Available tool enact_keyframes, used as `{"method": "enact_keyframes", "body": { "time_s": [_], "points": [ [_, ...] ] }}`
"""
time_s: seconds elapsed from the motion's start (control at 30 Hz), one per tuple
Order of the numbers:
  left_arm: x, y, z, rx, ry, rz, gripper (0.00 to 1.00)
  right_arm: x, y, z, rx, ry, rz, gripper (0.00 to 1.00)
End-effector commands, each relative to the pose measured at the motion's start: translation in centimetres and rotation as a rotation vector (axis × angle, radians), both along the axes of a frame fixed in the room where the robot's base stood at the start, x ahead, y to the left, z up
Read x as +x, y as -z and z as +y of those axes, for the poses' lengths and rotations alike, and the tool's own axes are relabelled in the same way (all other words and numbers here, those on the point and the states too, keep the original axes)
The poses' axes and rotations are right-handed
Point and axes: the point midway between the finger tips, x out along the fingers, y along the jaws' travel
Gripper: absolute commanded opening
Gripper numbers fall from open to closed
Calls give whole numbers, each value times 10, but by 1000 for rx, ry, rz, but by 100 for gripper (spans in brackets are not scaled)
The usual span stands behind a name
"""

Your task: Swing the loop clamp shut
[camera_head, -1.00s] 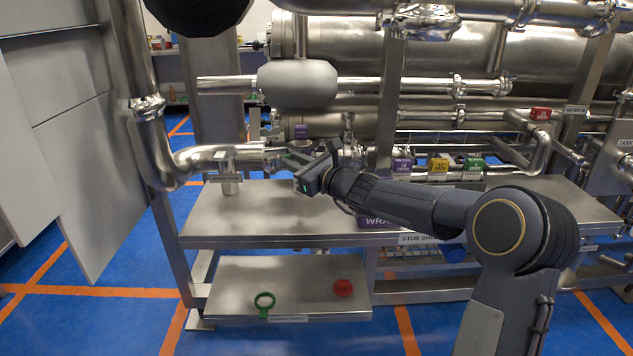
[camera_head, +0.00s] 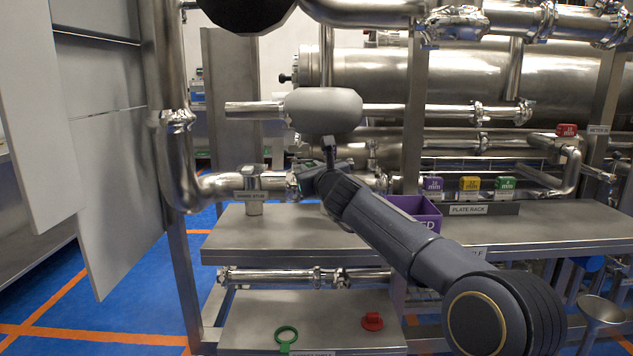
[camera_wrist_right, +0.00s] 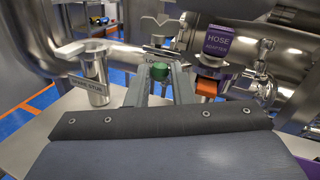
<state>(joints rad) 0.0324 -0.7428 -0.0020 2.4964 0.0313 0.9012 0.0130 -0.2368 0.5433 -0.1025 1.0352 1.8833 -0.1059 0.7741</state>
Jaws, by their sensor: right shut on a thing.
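My right gripper (camera_head: 303,180) reaches the pipe joint at the open end of the steel elbow pipe (camera_head: 215,187) in the head view. In the right wrist view its two fingers (camera_wrist_right: 161,80) are shut on a green knob (camera_wrist_right: 160,70). The knob sits in front of a steel joint and a partly hidden label beginning "LO", so I take it as part of the loop clamp. The clamp's loop is mostly hidden by the fingers and the arm; I cannot tell how far it is swung. My left gripper is not in view.
A labelled metal stub (camera_head: 253,190) stands left of my gripper. A purple hose adapter block (camera_wrist_right: 218,42) is close on the right in the wrist view. A grey oval body (camera_head: 323,110) hangs just above. The bench (camera_head: 280,235) below has free room.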

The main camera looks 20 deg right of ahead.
Motion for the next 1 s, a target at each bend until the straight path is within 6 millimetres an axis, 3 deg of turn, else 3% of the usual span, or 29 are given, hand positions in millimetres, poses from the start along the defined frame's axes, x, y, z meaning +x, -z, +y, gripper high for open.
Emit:
{"method": "enact_keyframes", "body": {
  "time_s": [0.03, 0.43, 0.73, 1.0],
  "points": [
    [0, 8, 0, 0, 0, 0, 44, 4, -3, -10, -1, 30, -17, 0],
    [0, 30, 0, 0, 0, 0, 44, 16, -2, -5, -7, 111, -7, 0],
    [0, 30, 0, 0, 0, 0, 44, 16, 3, -4, -8, 109, 3, 39],
    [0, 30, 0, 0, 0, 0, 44, 14, -2, -3, -5, 102, -9, 39]
  ]
}}
